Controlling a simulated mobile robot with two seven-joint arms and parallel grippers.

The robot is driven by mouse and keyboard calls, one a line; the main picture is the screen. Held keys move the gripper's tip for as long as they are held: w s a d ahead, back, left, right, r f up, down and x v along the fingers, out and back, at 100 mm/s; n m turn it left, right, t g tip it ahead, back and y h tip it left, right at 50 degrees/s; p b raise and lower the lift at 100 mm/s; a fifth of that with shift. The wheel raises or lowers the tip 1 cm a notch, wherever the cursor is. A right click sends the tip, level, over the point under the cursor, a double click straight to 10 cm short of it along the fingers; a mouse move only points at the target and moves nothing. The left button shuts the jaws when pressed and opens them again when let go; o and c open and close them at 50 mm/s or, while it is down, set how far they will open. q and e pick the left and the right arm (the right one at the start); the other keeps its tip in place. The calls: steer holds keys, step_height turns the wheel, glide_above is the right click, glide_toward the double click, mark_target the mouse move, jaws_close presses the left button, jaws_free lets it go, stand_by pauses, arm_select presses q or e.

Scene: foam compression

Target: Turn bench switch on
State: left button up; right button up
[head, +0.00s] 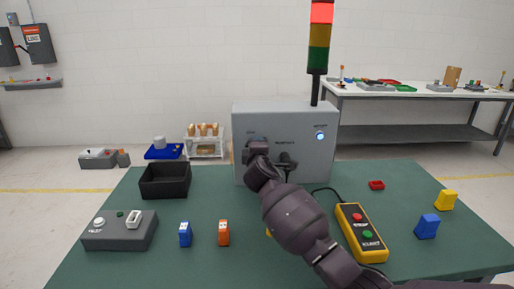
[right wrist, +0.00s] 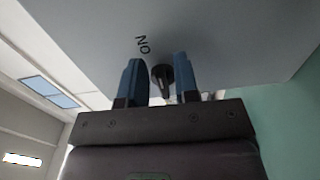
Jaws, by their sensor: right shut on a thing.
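A large grey control box (head: 300,120) stands at the back of the green table, with a blue-white lit button (head: 320,136) at its upper right. My right gripper (head: 256,147) reaches the left part of its front face. In the right wrist view, my right gripper (right wrist: 158,66) is shut on a black rotary switch knob (right wrist: 163,80), one blue finger on each side. The letters "ON" (right wrist: 142,45) are printed beside it on the grey panel. In the head view my gripper hides this knob. My left gripper is not in view.
A signal tower (head: 320,40) with its red top lit rises behind the box. A black bin (head: 165,181), a small grey switch box (head: 120,231), a yellow pendant (head: 361,233) and several coloured blocks lie on the table (head: 200,268). My right arm crosses the middle.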

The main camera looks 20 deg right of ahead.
steer(key=shift+f, duration=0.1)
steer(key=o, duration=0.6)
arm_select(q)
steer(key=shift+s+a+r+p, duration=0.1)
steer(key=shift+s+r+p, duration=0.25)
steer(key=shift+p, duration=0.4)
arm_select(e)
steer(key=v, duration=1)
steer(key=shift+s+a, duration=0.1)
steer(key=shift+s, duration=0.3)
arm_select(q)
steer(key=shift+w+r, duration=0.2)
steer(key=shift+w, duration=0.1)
